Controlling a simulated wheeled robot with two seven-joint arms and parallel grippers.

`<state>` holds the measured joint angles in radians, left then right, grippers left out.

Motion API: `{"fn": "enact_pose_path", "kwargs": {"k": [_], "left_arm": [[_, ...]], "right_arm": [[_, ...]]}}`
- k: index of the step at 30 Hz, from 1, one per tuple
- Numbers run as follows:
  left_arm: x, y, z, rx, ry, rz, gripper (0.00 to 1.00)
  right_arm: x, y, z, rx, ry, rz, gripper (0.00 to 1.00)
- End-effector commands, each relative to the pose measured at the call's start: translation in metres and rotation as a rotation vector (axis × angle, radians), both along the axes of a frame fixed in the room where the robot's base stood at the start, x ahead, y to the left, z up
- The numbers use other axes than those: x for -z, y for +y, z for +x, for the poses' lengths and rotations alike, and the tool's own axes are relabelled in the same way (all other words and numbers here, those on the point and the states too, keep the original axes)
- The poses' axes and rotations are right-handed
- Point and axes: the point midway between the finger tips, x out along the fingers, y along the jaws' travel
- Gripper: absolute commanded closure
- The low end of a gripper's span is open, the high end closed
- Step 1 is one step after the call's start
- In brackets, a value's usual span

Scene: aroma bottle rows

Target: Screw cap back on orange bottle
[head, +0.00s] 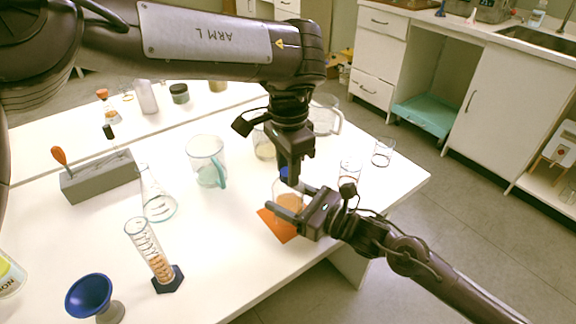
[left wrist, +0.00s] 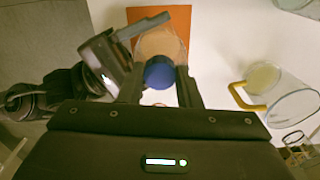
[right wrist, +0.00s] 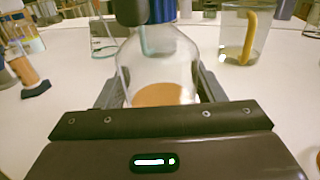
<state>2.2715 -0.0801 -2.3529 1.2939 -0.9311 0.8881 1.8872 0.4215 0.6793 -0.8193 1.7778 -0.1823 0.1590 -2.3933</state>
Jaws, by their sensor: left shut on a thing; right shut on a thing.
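My left gripper (head: 288,177) points down from above and is shut on the blue cap (left wrist: 159,73). The cap sits at the bottle's mouth, in line with the neck. Whether the threads are engaged cannot be seen.
A beaker with a teal handle (head: 207,162), a conical flask (head: 157,197), a graduated cylinder (head: 149,251) and a blue funnel (head: 90,296) stand to the left. Glass beakers (head: 383,152) stand right of the grippers. The table's right edge is close.

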Motion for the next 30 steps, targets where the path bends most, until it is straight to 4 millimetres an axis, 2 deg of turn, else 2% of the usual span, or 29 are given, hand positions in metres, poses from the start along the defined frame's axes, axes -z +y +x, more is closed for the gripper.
{"fn": "enact_pose_path", "kwargs": {"k": [17, 30], "left_arm": [[0.0009, 0.0008, 0.0008, 1.23, 0.001, 0.001, 0.97], [0.0011, 0.0008, 0.0014, 2.279, 0.002, 0.003, 0.97]], "right_arm": [[0.0001, -0.0002, 0.0001, 0.0, 0.0, 0.0, 1.0], [0.0001, -0.0002, 0.0, 0.0, 0.0, 0.0, 1.0]]}}
